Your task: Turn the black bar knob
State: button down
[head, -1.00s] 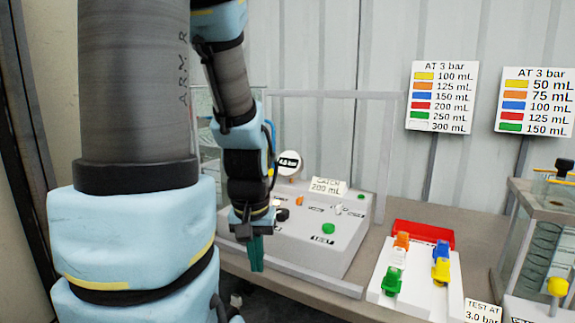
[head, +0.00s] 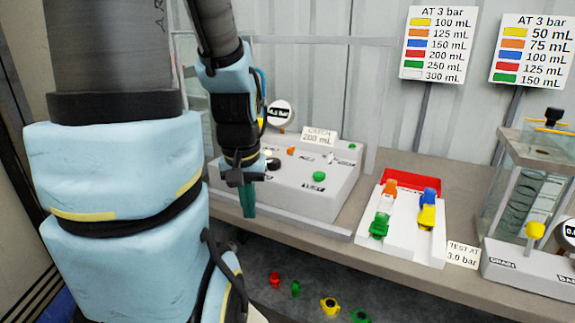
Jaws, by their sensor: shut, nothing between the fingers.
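The black bar knob (head: 272,164) shows as a small dark shape on the left part of the grey sloped control panel (head: 325,195). It is partly hidden behind my gripper, and its angle is too small to tell. My gripper (head: 248,208) has teal fingers that point down and are shut with nothing between them. It hangs in front of the panel's left part, just left of and below the knob in the picture. I cannot tell whether it touches the panel. An orange button (head: 291,151) and a green button (head: 319,176) sit right of the knob.
A round gauge (head: 280,113) and a "CATCH 200 mL" sign (head: 319,137) stand behind the panel. A white tray (head: 402,240) with coloured clips and a red bin (head: 410,181) is to the right. Several coloured pieces lie on the floor below the bench, including a yellow one (head: 329,306).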

aim_at(273, 164)
jog(key=l+u, duration=0.15)
jog(key=u, duration=0.2)
jog(key=i+l+u, duration=0.1)
jog(key=u, duration=0.25)
jog(key=l+u, duration=0.4)
jog(key=j, duration=0.1)
